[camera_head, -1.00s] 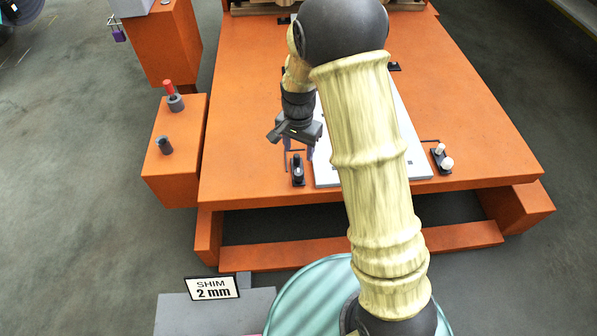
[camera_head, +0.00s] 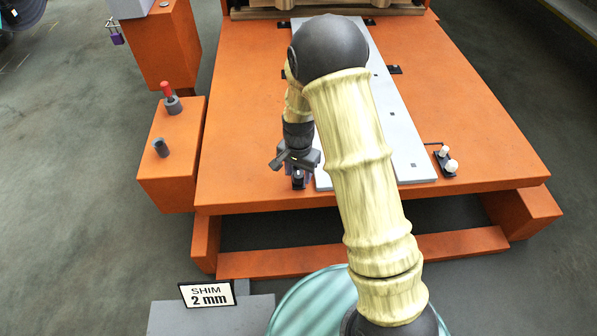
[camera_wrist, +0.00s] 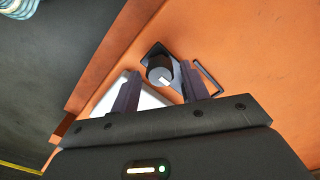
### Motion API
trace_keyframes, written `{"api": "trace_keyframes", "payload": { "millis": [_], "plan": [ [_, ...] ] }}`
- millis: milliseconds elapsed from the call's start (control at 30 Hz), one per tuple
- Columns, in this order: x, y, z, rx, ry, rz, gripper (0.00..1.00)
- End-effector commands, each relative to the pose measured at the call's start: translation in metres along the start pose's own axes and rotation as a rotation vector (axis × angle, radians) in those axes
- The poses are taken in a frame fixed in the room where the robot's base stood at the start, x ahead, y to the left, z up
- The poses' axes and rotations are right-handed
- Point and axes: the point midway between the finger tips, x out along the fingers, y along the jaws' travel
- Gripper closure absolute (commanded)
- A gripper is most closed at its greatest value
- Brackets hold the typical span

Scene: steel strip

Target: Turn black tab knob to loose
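The black tab knob (camera_wrist: 157,63) is a dark round cylinder on a small dark base plate, fixed to the orange table. In the head view the knob (camera_head: 298,182) is at the left front corner of the strip, mostly hidden under my gripper (camera_head: 297,168). In the wrist view my gripper (camera_wrist: 160,72) is open, with its two fingers apart and the knob appearing between their tips. A small pale patch shows on the knob's near side. I cannot tell whether either finger touches it. The pale steel strip (camera_head: 403,160) lies beside it.
A bent dark rod (camera_wrist: 208,78) stands close beside the knob. A similar fixture with white knobs (camera_head: 447,160) is at the strip's right. A red-topped button (camera_head: 170,98) and a dark stub (camera_head: 161,148) are on the left orange box. The table's right side is clear.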

Motion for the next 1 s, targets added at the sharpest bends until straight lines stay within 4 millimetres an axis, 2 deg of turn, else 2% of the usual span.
{"api": "trace_keyframes", "payload": {
  "millis": [33, 167, 200, 667, 1000],
  "plan": [
    [-0.0001, 0.0000, 0.0000, 0.000, 0.000, 0.000, 0.66],
    [-0.0002, 0.0000, 0.0001, 0.000, 0.000, 0.000, 0.91],
    [-0.0002, 0.0000, 0.0000, 0.000, 0.000, 0.000, 0.92],
    [-0.0021, 0.0002, 0.0003, -0.078, -0.001, 0.003, 0.92],
    [-0.0039, 0.0006, 0.0001, -0.312, -0.001, 0.003, 0.92]
  ]
}}
